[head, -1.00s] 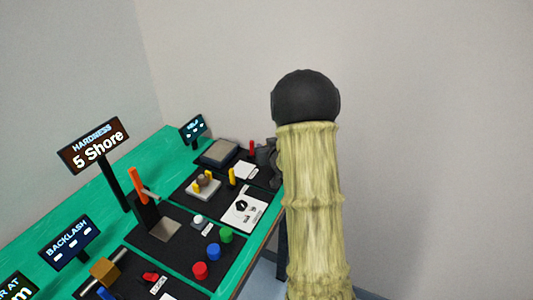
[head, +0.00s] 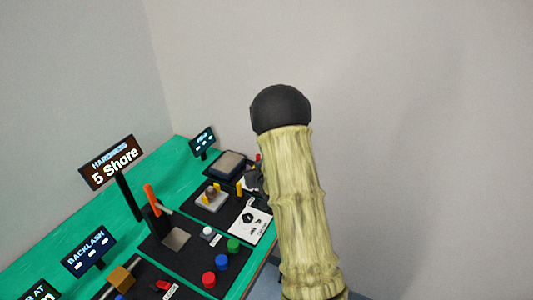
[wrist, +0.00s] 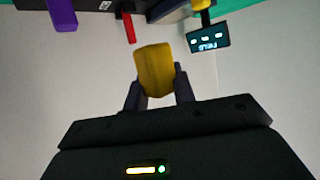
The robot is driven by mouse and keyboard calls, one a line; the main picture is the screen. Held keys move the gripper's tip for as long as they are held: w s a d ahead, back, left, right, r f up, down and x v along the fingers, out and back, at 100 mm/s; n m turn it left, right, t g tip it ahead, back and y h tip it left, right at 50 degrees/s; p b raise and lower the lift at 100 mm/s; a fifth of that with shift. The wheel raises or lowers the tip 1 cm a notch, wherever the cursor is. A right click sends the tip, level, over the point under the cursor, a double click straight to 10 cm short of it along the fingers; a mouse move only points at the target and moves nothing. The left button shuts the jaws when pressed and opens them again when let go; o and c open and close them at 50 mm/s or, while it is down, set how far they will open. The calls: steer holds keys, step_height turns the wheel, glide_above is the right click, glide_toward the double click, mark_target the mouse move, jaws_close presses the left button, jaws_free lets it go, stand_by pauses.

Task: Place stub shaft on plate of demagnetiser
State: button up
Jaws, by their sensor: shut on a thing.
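The stub shaft, a short dull-yellow piece (wrist: 155,72), is held between the two dark fingers of my gripper (wrist: 158,88) in the wrist view. In the head view my gripper (head: 252,180) is a dark shape at the bench's right edge, partly behind my arm, and the shaft cannot be made out there. The demagnetiser at the far end of the bench has a grey plate (head: 228,164). Its small display (head: 203,140) stands behind it and shows upside down in the wrist view (wrist: 208,40). My gripper is to the right of and nearer than the plate, apart from it.
A red lever (wrist: 129,27) and a purple part (wrist: 62,14) show in the wrist view. Nearer stations on the green bench (head: 120,215) carry yellow posts (head: 239,188), an orange lever (head: 152,198), coloured buttons (head: 221,263) and a hardness sign (head: 112,162).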

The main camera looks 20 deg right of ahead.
steer(key=s+a+r+y+p, duration=0.1)
steer(key=s+a+r+p, duration=0.4)
steer(key=p, duration=1.2)
steer(key=s+a, duration=0.4)
steer(key=a, duration=0.2)
steer(key=shift+a+n, duration=0.3)
steer(key=shift+n, duration=0.1)
